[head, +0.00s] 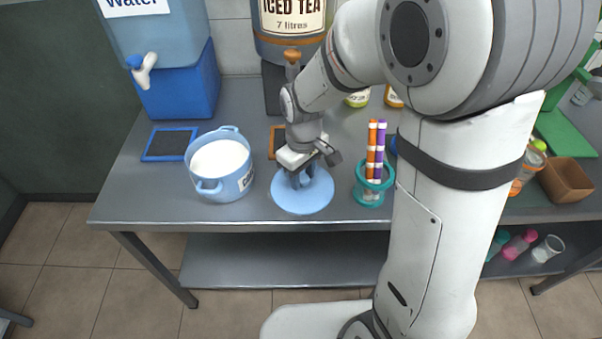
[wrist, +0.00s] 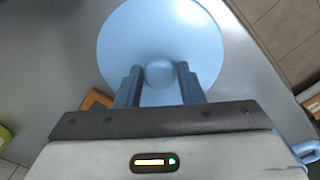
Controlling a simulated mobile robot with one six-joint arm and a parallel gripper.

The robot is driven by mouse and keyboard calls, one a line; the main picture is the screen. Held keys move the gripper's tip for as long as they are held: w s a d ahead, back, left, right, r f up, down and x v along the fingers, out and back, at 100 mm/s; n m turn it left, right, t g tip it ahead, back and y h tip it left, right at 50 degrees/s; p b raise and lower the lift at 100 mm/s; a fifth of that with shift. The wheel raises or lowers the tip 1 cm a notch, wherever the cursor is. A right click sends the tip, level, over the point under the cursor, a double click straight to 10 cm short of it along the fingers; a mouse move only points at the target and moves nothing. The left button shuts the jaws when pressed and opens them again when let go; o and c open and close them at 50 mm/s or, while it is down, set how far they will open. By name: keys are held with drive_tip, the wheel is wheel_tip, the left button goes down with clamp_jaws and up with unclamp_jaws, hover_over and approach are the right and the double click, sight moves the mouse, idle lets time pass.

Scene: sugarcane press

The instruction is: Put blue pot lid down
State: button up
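The blue pot lid (head: 302,198) is a flat light-blue disc above or on the grey table, right of the blue pot. I cannot tell whether it touches the table. It lies level, and in the wrist view the lid (wrist: 160,28) fills the upper middle. My gripper (head: 303,178) is over its centre, pointing down. In the wrist view its two fingers (wrist: 160,72) are on either side of the lid's round knob, closed on it. The blue pot (head: 240,183), uncovered with white contents, stands to the left; its handle (wrist: 306,148) shows at lower right in the wrist view.
A teal cup (head: 369,196) holding orange and purple sticks is close to the lid's right. An orange-brown board (head: 276,140) lies behind my gripper. A blue-framed slate (head: 170,144) lies left of the pot. The table's front edge (head: 300,226) is close to the lid.

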sight(303, 178)
drive_tip(key=o, duration=0.3)
wheel_tip(303, 178, up, 12)
drive_tip(key=p, duration=0.2)
drive_tip(key=s+d+m, duration=0.3)
drive_tip(key=s+d, duration=0.1)
drive_tip(key=s+d+m+t, duration=0.1)
drive_tip(key=s+d+m, duration=0.1)
drive_tip(key=s+d, duration=0.2)
drive_tip(key=s+d+m+t, duration=0.1)
drive_tip(key=s+d+m, duration=0.2)
drive_tip(key=s+d, duration=0.1)
drive_tip(key=shift+r+m, duration=0.3)
drive_tip(key=shift+r, duration=0.1)
